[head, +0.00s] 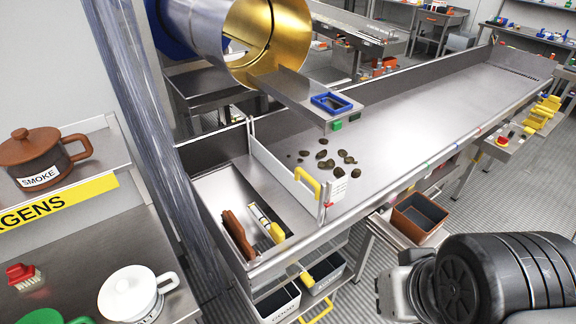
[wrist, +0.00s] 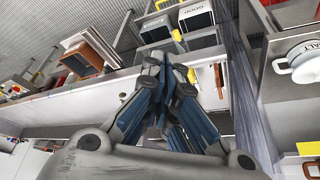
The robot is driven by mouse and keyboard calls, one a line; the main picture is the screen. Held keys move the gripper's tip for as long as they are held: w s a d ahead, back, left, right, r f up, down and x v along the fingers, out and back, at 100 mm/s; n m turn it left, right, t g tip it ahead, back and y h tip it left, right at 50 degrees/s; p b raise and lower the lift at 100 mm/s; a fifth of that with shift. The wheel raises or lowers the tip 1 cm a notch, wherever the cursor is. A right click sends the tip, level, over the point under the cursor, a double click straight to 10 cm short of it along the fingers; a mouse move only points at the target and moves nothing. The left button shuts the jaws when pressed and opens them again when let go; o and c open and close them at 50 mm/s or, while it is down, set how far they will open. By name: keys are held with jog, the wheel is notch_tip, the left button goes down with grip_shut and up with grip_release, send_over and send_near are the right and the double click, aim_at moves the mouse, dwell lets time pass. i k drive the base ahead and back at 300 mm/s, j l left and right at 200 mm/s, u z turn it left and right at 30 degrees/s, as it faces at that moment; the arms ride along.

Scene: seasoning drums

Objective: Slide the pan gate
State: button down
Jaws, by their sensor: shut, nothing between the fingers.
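The pan gate (head: 285,173) is a thin pale plate standing across the left part of the long steel pan (head: 430,110) in the head view. A yellow handle (head: 307,181) is on its front end. Several dark brown pieces (head: 325,160) lie on the pan just right of the gate. My gripper (wrist: 168,68) is shut and empty in the wrist view, apart from anything I can make out. It is outside the head view, where only part of my arm shows at the lower right. I cannot make out the gate in the wrist view.
Left of the gate, a recessed bay (head: 215,190) holds a brown tool (head: 238,232) and a yellow-handled tool (head: 268,226). A gold-lined drum (head: 262,40) and a small panel (head: 332,103) overhang the pan. A brown bin (head: 418,216) is below its front edge.

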aim_at(311, 200)
jog(key=i+l, duration=0.1)
jog(key=i, duration=0.45)
jog(key=i+l, duration=0.1)
jog(key=i, duration=0.5)
jog(key=j+u, duration=0.05)
